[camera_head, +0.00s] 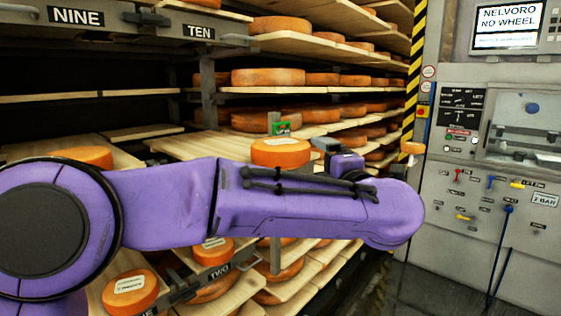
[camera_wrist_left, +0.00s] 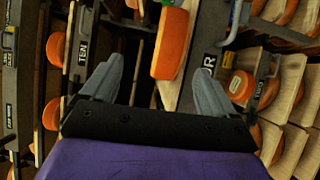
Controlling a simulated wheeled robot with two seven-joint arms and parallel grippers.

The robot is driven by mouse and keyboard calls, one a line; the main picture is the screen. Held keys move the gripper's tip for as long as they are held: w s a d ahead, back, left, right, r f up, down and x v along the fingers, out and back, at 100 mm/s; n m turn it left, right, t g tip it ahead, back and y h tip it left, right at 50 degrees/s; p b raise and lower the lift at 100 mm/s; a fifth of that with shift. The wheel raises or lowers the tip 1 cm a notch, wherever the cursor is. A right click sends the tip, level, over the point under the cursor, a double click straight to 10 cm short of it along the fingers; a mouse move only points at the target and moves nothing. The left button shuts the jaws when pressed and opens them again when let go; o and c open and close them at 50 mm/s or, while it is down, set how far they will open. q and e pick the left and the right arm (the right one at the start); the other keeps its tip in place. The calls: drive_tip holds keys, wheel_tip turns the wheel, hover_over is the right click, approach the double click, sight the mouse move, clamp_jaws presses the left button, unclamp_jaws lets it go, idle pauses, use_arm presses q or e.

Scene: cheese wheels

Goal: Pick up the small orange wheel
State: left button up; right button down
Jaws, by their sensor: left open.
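Several orange cheese wheels show, and I cannot tell for sure which one is the small orange wheel. One with a pale label (camera_head: 280,152) sits on a middle shelf board, just behind my left arm. In the left wrist view an orange wheel (camera_wrist_left: 171,43) lies ahead, between the lines of the two fingers and by a plate ending in "UR"; it may be the same one. My left gripper (camera_wrist_left: 162,72) is open and empty, its grey fingers spread wide and apart from the wheel. My right gripper is not in view.
A shelf rack with wooden boards and beams marked TEN (camera_head: 199,32) and NINE (camera_head: 76,15) fills the left and middle. A labelled wheel (camera_head: 130,291) sits low at the front. A grey control cabinet (camera_head: 480,200) stands at the right, with dark floor before it.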

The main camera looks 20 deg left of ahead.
sight(297, 158)
use_arm(q)
drive_tip(key=shift+g, duration=0.4)
drive_tip(key=p+x, duration=0.1)
drive_tip(key=x, duration=0.3)
drive_tip(key=f+p+x, duration=0.1)
drive_tip(key=x, duration=0.2)
drive_tip(key=p+x, duration=0.2)
drive_tip(key=x, duration=0.2)
drive_tip(key=shift+a+f, duration=0.25)
drive_tip(key=shift+a, duration=0.3)
drive_tip(key=shift+s+d+r, duration=0.1)
drive_tip(key=shift+s+d, duration=0.05)
drive_tip(key=c, duration=0.8)
clamp_jaws()
drive_tip(key=shift+r, duration=0.1)
